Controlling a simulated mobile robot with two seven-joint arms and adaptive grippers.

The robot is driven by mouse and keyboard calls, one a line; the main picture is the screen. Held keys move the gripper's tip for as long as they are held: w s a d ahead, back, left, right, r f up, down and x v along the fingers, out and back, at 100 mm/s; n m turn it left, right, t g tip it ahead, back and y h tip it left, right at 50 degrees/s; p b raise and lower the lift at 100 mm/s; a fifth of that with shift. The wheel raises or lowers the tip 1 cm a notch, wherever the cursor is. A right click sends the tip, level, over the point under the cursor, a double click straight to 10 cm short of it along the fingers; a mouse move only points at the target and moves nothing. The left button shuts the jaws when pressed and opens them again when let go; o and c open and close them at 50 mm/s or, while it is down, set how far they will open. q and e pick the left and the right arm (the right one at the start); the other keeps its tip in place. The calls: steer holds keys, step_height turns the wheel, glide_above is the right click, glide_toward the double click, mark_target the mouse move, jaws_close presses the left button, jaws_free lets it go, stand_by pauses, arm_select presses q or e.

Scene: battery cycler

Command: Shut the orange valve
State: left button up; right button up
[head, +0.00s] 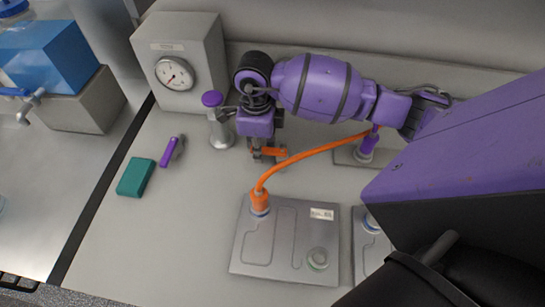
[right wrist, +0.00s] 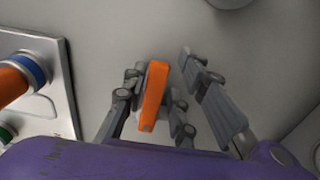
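The orange valve's handle (head: 273,152) shows in the head view at the tip of my right gripper (head: 262,155), at the end of the downward-pointing purple wrist. In the right wrist view the handle (right wrist: 153,95) is a slim orange bar pointing away from the camera. My right gripper (right wrist: 170,85) is open there. The bar lies close by the left finger, overlapping it in the picture, with a clear gap to the right finger. Whether the left finger touches it I cannot tell. The valve's body is mostly hidden. My left gripper is not in view.
An orange hose (head: 315,152) runs from a grey plate (head: 285,250) to a purple connector (head: 368,142) behind. A gauge box (head: 183,60), a purple-topped metal post (head: 221,130), a purple-handled item (head: 172,151) and a green block (head: 135,177) stand left. The front-left bench is clear.

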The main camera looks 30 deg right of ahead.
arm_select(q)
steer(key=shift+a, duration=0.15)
arm_select(e)
step_height(320, 180, up, 3)
steer(key=shift+w+r+p, duration=0.1)
steer(key=shift+w+p, duration=0.05)
steer(key=shift+p, duration=0.4)
step_height(320, 180, up, 2)
steer(key=shift+r, duration=0.25)
step_height(320, 180, up, 2)
steer(key=shift+d+r, duration=0.1)
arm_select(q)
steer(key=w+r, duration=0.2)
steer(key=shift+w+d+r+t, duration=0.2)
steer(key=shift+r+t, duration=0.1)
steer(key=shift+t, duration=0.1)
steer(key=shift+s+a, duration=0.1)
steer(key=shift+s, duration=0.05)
